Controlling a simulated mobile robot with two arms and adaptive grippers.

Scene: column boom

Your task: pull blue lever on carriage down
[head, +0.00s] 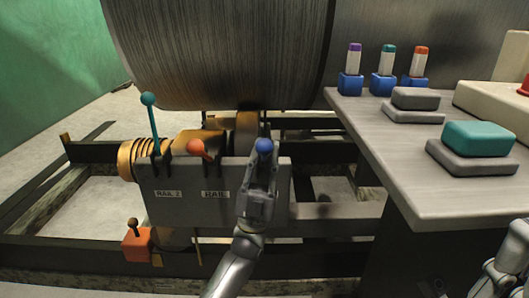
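The blue lever's round knob (264,146) shows at the right end of the grey carriage box (180,196). My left gripper (261,165) is right at the knob, seen from behind, and covers the lever's shaft. Its fingers reach up to the knob, but I cannot tell whether they are closed on it. My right arm (508,262) shows at the lower right edge; its fingertips cannot be made out clearly.
A teal-knobbed lever (149,100) stands upright on the carriage, and an orange-red lever (196,148) leans beside it. An orange box (136,244) sits below. A large metal drum (215,50) is above. A grey table (440,180) with buttons stands right.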

